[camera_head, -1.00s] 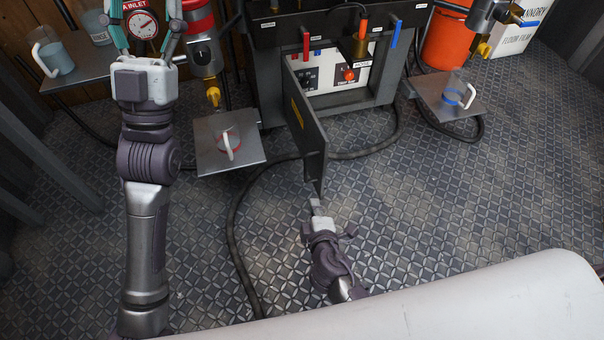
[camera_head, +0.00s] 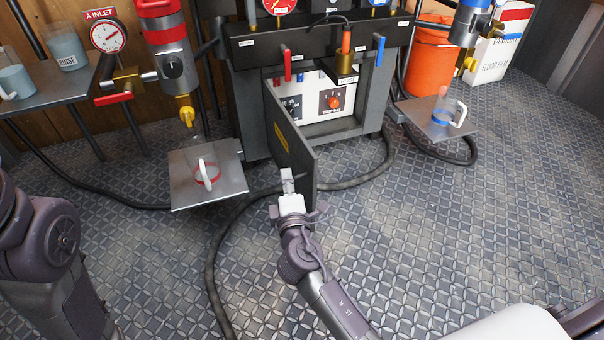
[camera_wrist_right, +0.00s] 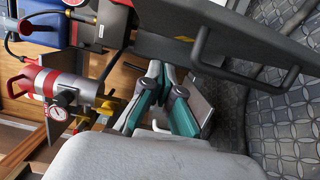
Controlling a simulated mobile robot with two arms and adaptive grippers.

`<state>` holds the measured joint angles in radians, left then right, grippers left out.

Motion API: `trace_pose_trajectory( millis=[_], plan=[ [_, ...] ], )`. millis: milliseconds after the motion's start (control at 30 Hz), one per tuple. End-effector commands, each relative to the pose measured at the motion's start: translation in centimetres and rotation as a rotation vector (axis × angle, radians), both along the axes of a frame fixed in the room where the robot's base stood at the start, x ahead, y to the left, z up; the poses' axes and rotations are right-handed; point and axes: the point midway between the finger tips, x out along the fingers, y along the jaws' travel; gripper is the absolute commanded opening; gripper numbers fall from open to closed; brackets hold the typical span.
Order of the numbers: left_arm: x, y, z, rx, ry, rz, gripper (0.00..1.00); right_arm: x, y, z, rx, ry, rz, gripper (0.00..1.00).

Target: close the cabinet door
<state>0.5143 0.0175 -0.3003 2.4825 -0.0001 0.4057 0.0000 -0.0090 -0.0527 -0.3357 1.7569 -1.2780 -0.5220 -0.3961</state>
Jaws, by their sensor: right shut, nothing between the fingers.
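The cabinet door (camera_head: 300,150) is a dark panel with a yellow label on its left face. It stands open and juts out toward me from the cabinet (camera_head: 372,97). My right gripper (camera_head: 288,178) is shut and empty, on the left side of the door near its lower free corner. Whether it touches the door I cannot tell. In the right wrist view my teal fingers (camera_wrist_right: 160,72) are together, beside the dark door (camera_wrist_right: 225,35) and its bar handle (camera_wrist_right: 200,50). My left gripper is out of the picture; only my left arm shows at lower left.
A metal shelf (camera_head: 230,183) with a red-banded mug (camera_head: 207,172) is left of the door. Another shelf (camera_head: 415,115) with a blue-banded mug (camera_head: 445,112) is at right. A black hose (camera_head: 222,243) crosses the floor. The floor at right is clear.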

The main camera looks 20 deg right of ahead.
Motion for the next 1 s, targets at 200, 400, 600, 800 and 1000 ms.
trace_pose_trajectory(
  millis=[200,400,600,800,1000],
  plan=[
    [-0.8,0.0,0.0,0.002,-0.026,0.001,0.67,1.4,-2.7,-0.2,-0.004,0.0,-0.001,0.0],
    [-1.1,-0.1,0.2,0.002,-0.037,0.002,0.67,1.5,-4.1,-0.1,0.0,0.0,-0.001,0.0],
    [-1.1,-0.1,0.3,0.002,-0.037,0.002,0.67,1.5,-4.3,0.0,0.001,0.001,-0.001,0.0],
    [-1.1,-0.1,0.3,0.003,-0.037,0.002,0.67,1.5,-4.3,0.0,0.0,0.001,0.001,0.0],
    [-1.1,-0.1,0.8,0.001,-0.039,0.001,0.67,1.5,-5.8,0.1,-0.006,0.002,0.033,0.0]
  ],
)
